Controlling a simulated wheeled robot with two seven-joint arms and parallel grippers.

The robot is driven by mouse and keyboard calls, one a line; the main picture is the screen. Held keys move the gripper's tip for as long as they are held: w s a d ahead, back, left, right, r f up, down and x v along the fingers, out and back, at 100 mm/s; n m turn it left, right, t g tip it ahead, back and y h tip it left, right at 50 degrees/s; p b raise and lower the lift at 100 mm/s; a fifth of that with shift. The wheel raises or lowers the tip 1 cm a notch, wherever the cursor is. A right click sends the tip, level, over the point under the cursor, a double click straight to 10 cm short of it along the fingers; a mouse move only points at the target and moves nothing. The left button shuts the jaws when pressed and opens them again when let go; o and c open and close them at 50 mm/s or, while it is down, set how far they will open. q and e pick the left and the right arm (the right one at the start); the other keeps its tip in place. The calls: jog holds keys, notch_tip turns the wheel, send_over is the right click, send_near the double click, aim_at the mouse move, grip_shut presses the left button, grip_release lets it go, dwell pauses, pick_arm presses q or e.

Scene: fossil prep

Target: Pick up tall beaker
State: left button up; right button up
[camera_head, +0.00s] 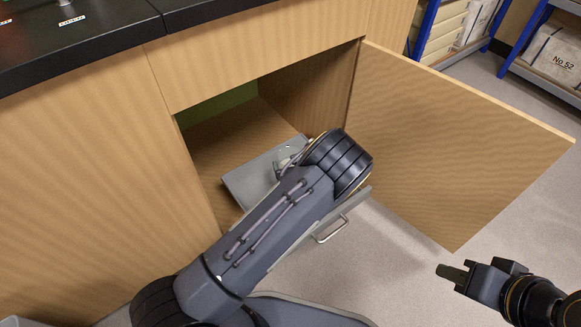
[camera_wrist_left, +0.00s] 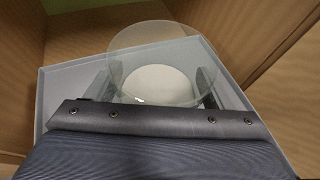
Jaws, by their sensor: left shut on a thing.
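A clear glass beaker (camera_wrist_left: 150,45) with a round open rim shows in the left wrist view, between the two fingers of my left gripper (camera_wrist_left: 157,86). The gripper is shut on it.
The tray lies at the mouth of an open wooden cupboard (camera_head: 225,145). Its door (camera_head: 450,130) stands swung out to the right. A dark countertop (camera_head: 110,40) is above. A metal handle (camera_head: 331,231) shows below my left arm. The floor (camera_head: 400,235) at right is clear.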

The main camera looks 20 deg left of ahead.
pick_arm(q)
jog(key=shift+r, duration=0.55)
jog(key=r, duration=0.1)
jog(key=r+p, duration=0.1)
jog(key=r, duration=0.1)
jog(key=shift+s+d+p, duration=0.15)
jog(key=shift+s+p, duration=0.1)
jog(key=shift+p, duration=0.1)
jog(key=s+d+r+p, duration=0.2)
jog(key=s+r, duration=0.2)
jog(key=s, duration=0.2)
jog(key=s+d+r+p, duration=0.1)
jog(key=s+r+p, duration=0.1)
jog(key=s+r, duration=0.2)
jog(key=s, duration=0.3)
jog(key=shift+d+r+p, duration=0.3)
jog(key=shift+d, duration=0.05)
